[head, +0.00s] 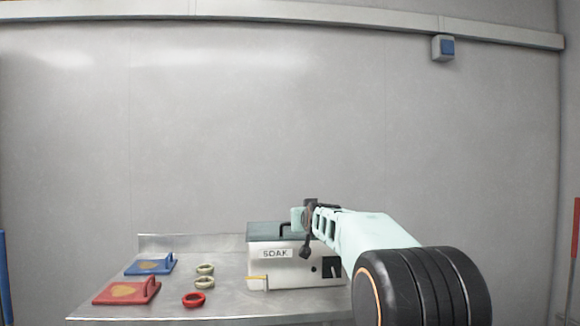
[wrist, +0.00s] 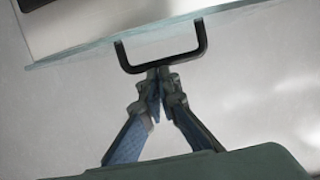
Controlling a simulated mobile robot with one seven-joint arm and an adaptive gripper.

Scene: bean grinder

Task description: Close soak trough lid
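The white soak trough (head: 257,268), labelled SOAK, stands on the metal table. Its dark greenish lid (head: 262,231) spans the top and looks flat or nearly so; I cannot tell whether it is fully seated. A black U-shaped handle (wrist: 202,36) juts from the lid's edge in the wrist view. My gripper (wrist: 160,78) has its fingertips drawn together right at the handle's crossbar; I cannot tell whether they touch it. In the head view my gripper (head: 307,240) is at the trough's right side, and my arm hides that part of the trough.
A blue board (head: 146,266) and a red board (head: 118,293), each with a handle, lie on the table (head: 235,307) at left. Two pale green rings (head: 205,281) and a red ring (head: 194,300) lie between them and the trough. A grey wall stands behind.

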